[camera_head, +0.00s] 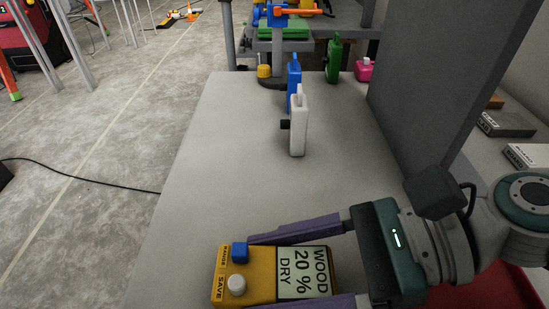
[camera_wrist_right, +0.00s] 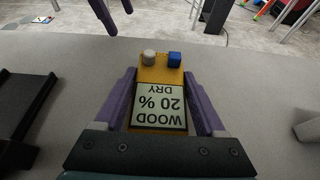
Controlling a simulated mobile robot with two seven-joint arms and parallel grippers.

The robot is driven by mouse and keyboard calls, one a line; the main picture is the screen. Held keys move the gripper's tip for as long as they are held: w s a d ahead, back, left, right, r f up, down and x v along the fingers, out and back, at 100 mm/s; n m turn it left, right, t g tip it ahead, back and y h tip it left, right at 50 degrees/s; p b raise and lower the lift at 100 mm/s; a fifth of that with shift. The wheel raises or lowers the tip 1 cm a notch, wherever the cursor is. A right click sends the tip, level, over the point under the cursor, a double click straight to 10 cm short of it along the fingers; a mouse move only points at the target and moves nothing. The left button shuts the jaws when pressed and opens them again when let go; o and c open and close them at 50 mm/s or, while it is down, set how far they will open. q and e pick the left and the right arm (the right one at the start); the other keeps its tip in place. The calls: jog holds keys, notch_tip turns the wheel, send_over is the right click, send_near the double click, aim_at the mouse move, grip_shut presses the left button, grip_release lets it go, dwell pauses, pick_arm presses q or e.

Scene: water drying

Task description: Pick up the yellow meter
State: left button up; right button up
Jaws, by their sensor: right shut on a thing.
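The yellow meter (camera_head: 262,290) has a pale display reading "WOOD 20 % DRY", a blue knob and a white knob. It is at the near end of the grey table in the head view. My right gripper (camera_head: 275,268) has its two purple fingers along the meter's sides and is shut on it. The right wrist view shows the same meter (camera_wrist_right: 160,75) between the fingers of the gripper (camera_wrist_right: 160,95), display toward the palm. I cannot tell whether the meter touches the table.
On the grey table (camera_head: 205,190) stand a white bottle-like thing (camera_head: 298,125), a blue one (camera_head: 294,75), a green one (camera_head: 333,62) and a pink one (camera_head: 364,69). A tall grey panel (camera_head: 430,80) rises along the right side.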

grip_shut()
jog(key=shift+r, duration=0.1)
